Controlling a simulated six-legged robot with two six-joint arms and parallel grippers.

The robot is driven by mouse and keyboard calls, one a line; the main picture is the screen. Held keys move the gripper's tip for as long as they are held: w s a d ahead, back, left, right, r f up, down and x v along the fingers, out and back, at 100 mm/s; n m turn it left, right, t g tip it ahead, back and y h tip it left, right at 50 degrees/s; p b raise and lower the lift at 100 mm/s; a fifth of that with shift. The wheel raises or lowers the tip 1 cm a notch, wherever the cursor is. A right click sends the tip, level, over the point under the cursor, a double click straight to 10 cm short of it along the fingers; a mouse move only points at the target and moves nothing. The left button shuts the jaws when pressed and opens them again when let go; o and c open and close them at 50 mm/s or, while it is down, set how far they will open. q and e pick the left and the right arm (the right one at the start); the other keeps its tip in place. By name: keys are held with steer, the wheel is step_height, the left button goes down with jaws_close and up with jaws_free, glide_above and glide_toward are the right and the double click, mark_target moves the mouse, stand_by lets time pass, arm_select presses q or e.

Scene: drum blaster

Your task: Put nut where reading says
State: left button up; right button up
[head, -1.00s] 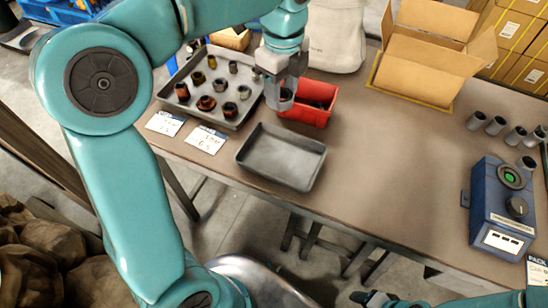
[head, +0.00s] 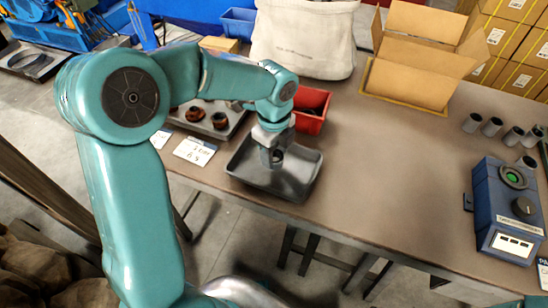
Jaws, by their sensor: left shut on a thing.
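My left gripper (head: 273,153) is shut on a grey nut (head: 277,158), partly hidden by the fingers. It holds it over the empty-looking dark grey tray (head: 245,176) at the table's front edge. I cannot tell whether the nut touches the tray floor. A red bin (head: 312,112) with dark contents stands just behind. A second grey tray (head: 212,128) at left holds brown nuts (head: 220,120) and is largely hidden by my arm. The blue device (head: 508,210) at right has a green button, a black knob and a white display too small to read. My right gripper is out of view.
White cards (head: 194,151) with small print lie in front of the left tray. An open cardboard box (head: 420,75) and a pale fabric bag (head: 304,40) stand at the back. Several grey cylinders (head: 492,127) stand behind the device. The middle of the table is clear.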

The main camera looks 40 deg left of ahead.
arm_select(q)
step_height(320, 180, down, 2)
steer(key=shift+w+f, duration=0.1)
steer(key=shift+f, duration=0.15)
steer(key=shift+r, duration=0.1)
steer(key=shift+f+b, duration=0.35)
steer(key=shift+f, duration=0.1)
steer(key=o, duration=1.3)
steer(key=shift+r, duration=0.1)
steer(key=shift+r, duration=0.2)
step_height(320, 180, up, 12)
steer(key=p, duration=0.2)
steer(key=shift+r+p, duration=0.15)
steer(key=shift+p, duration=0.2)
